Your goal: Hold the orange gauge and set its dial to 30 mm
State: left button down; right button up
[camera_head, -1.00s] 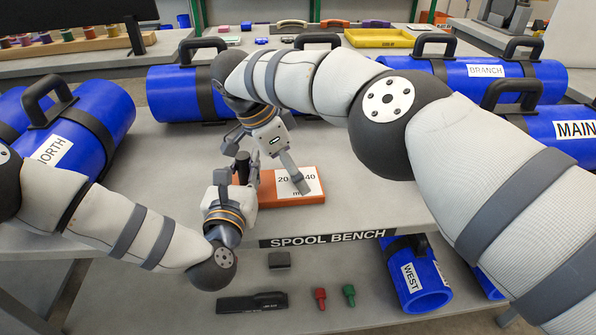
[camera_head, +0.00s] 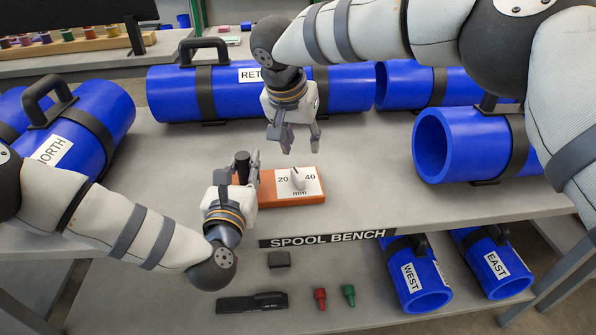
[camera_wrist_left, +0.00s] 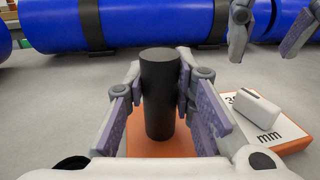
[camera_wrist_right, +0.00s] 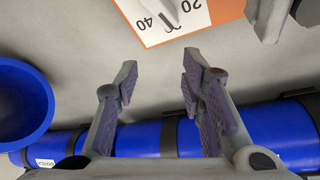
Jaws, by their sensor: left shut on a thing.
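The orange gauge (camera_head: 268,190) lies on the bench, with a white plate (camera_head: 312,190) marked 20, 40 and mm. Its pale dial knob (camera_head: 298,179) stands between the 20 and the 40, pointing roughly away from the bench's front edge. The knob partly covers a third number in the left wrist view, so its exact setting is unclear. My left gripper (camera_head: 239,172) is shut on the gauge's upright black handle (camera_wrist_left: 160,95). My right gripper (camera_head: 300,146) is open and empty, behind and above the dial, apart from it; its spread fingers show in the right wrist view (camera_wrist_right: 160,85).
Blue pipe spools with black handles line the bench: a long one (camera_head: 345,92) behind the gauge, one (camera_head: 460,145) at right and one (camera_head: 98,125) at left. The lower shelf (camera_head: 330,275) holds small parts and two spools. Bare bench top lies right of the gauge.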

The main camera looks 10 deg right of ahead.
aim_at(298, 174)
jog(key=s+n+y, duration=0.1)
jog(key=n, duration=0.1)
jog(key=s+n+y, duration=0.1)
jog(key=n, duration=0.1)
jog(key=s+n+y, duration=0.1)
jog(key=s+n, duration=0.1)
jog(key=shift+d+f+n+t, duration=0.2)
jog(key=shift+n+t, duration=0.1)
jog(key=shift+n, duration=0.1)
jog(key=shift+s+a+n, duration=0.1)
jog(key=shift+s+n, duration=0.25)
jog(key=shift+n, duration=0.05)
jog(key=shift+s+f, duration=0.1)
jog(key=shift+f, duration=0.1)
jog(key=x, duration=0.5)
jog(key=shift+a+f, duration=0.25)
jog(key=shift+f, duration=0.05)
jog(key=shift+c, duration=0.6)
grip_shut()
